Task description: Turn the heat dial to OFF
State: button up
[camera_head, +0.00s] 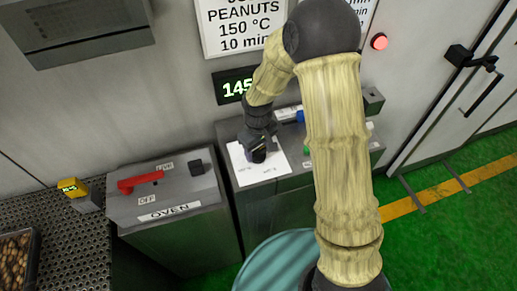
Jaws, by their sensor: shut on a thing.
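My gripper (257,149) points down at a white dial plate (272,171) on top of the grey control cabinet. It is shut on the heat dial (259,157), a small dark knob on that plate. The fingers hide most of the dial, so its pointing direction cannot be read. Small labels along the plate's front edge are too small to read. A display (235,87) on the wall behind shows green digits starting with 145, partly hidden by my arm.
A grey box marked OVEN (170,211) with a red lever (140,181) stands to the left. A blue and a green item are partly hidden behind my arm. A red lamp (379,41) is on the wall. A teal drum (277,262) stands in front.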

jog(key=n, duration=0.3)
jog(key=shift+w+r+n+p, duration=0.2)
jog(key=shift+n+p, duration=0.1)
jog(key=shift+n, duration=0.1)
jog(key=n+p, duration=0.1)
jog(key=n, duration=0.2)
jog(key=shift+a+n, duration=0.1)
jog(key=shift+n, duration=0.2)
jog(key=n+p, duration=0.2)
jog(key=n, duration=0.4)
jog(key=o, duration=0.8)
jog(key=shift+f, duration=0.1)
jog(key=shift+o, duration=0.9)
jog(key=shift+f, duration=0.1)
jog(key=shift+s, duration=0.1)
